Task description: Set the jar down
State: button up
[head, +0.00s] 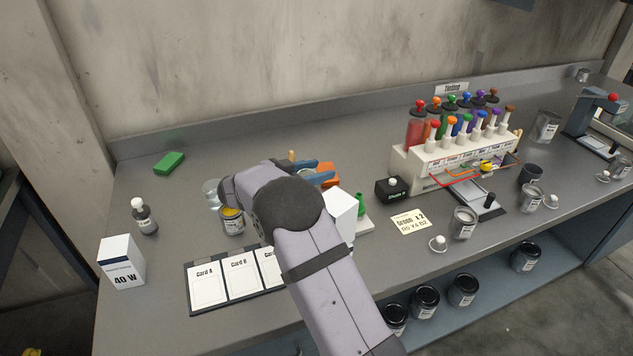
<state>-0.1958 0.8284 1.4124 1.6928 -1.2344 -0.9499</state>
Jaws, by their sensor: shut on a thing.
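A small labelled jar (233,224) with yellow paint at its top shows at the end of my arm, left of centre over the bench. My gripper (229,205) is shut on this jar, with its fingers mostly hidden by my wrist. The jar looks about upright, its base close to the bench top behind the card board. I cannot tell whether it touches the bench.
A clear glass (210,191) stands close behind the jar. The card board (206,285) lies in front. A bottle (145,217), a 40 W box (122,262) and a green block (169,163) stand left. The tinting rack (455,158) stands right. The bench left of the glass has free room.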

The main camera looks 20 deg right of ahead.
jog(key=shift+f, duration=1.9)
jog(key=shift+f, duration=0.2)
jog(key=o, duration=1)
jog(key=shift+r, duration=0.1)
jog(key=shift+r, duration=0.15)
jog(key=b+v, duration=0.1)
jog(key=v, duration=1.1)
jog(key=shift+w, duration=0.1)
